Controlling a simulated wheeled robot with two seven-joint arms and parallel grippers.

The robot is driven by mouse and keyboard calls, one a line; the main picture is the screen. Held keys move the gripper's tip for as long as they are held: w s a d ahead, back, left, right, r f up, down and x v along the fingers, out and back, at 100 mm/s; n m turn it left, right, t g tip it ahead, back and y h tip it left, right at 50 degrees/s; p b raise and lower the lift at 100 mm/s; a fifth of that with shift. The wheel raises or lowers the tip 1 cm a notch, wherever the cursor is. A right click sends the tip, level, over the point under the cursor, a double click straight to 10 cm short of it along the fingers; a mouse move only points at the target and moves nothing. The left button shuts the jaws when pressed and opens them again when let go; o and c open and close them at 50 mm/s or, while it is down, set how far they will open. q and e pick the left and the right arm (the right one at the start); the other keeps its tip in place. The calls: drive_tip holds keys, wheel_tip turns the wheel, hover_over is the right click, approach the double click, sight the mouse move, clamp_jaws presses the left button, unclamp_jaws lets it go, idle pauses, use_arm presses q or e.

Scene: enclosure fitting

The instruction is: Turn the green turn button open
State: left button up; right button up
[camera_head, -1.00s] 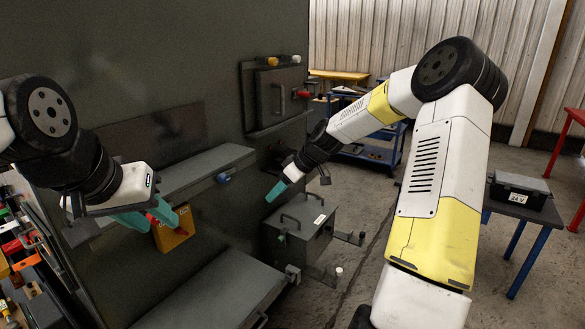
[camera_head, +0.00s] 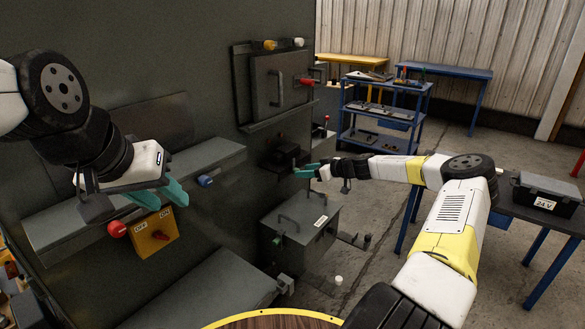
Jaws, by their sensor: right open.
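A small green turn button (camera_head: 277,241) shows on the front of a grey box (camera_head: 310,222) with a handle, low at the cabinet's right side. It is too small to tell which way it is turned. My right gripper (camera_head: 305,171) has teal fingers and is open. It is above the grey box, beside a dark block on the cabinet wall, and apart from the green button. My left gripper (camera_head: 160,195) is open and empty, its teal fingers spread in front of the cabinet ledge, above a yellow switch box.
The yellow switch box (camera_head: 154,235) has a red knob. A blue knob (camera_head: 205,180) sits on the ledge. A handled door panel (camera_head: 279,87) has red, yellow and white knobs around it. A blue cart (camera_head: 384,112) and a table with a black case (camera_head: 546,192) stand at right.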

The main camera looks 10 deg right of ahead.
drive_tip(key=shift+x, duration=1.6)
clamp_jaws()
drive_tip(key=shift+w+d+f+m+g+y, duration=0.15)
drive_tip(key=shift+m+g+y, duration=0.3)
drive_tip(key=shift+m+y, duration=1.25)
drive_tip(key=shift+w+d+f+m+g+y, duration=0.1)
drive_tip(key=shift+m+g+y, duration=0.45)
drive_tip(key=shift+m, duration=2.3)
drive_tip(key=shift+w+d+f+m+g+y, duration=0.15)
drive_tip(key=shift+m+g+y, duration=0.15)
drive_tip(key=shift+m+y, duration=1.45)
drive_tip(key=shift+m+h, duration=0.5)
drive_tip(key=shift+m, duration=0.1)
